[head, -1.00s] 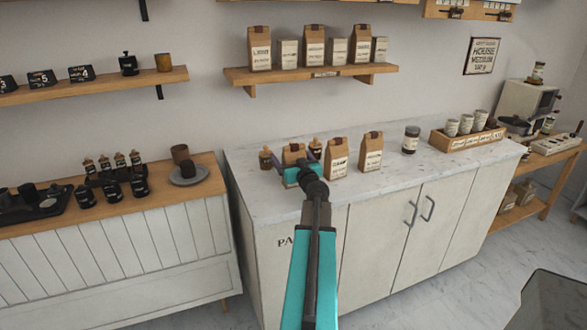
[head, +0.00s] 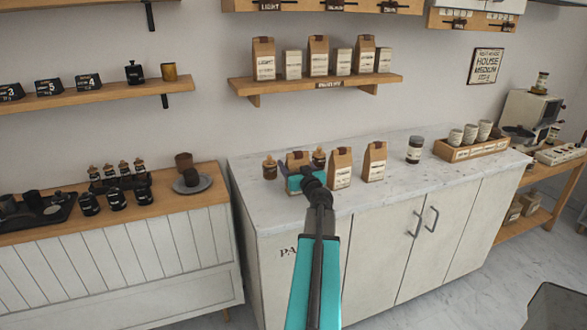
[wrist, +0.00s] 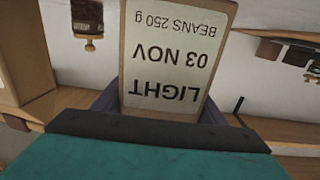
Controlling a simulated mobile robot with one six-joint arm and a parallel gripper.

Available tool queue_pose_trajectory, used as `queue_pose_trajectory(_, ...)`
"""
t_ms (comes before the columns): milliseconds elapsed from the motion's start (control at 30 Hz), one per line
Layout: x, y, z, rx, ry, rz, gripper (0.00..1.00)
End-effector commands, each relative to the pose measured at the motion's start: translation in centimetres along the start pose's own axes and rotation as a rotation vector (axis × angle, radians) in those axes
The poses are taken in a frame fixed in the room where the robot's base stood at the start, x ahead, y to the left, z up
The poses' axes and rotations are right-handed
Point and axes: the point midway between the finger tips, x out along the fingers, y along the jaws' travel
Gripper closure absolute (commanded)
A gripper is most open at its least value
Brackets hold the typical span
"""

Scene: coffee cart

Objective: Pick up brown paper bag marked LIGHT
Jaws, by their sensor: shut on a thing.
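The brown paper bag marked LIGHT (wrist: 172,55) fills the middle of the wrist view, upside down in the picture, with a white label reading LIGHT, 03 NOV, BEANS 250 g. My gripper (wrist: 160,108) is shut on it, with a dark finger on each side. In the head view the bag (head: 297,158) shows partly behind my gripper (head: 306,179), over the left part of the marble counter (head: 260,210). Its lower part is hidden by the gripper. I cannot tell whether it touches the counter.
Two similar brown bags stand close to the right, a nearer one (head: 340,168) and a farther one (head: 374,162). Small corked bottles (head: 269,168) stand beside and behind the held bag. A dark jar (head: 414,150) and wooden crate (head: 470,149) stand farther right. A wall shelf (head: 310,83) holds more bags.

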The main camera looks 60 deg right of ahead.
Motion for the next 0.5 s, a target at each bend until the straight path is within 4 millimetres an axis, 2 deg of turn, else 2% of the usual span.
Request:
queue_pose_trajectory(333, 0.0, 0.0, -2.9, -0.002, 0.003, 0.001, 0.65)
queue_pose_trajectory(500, -1.9, -0.6, -2.8, 0.000, 0.002, 0.001, 0.65)
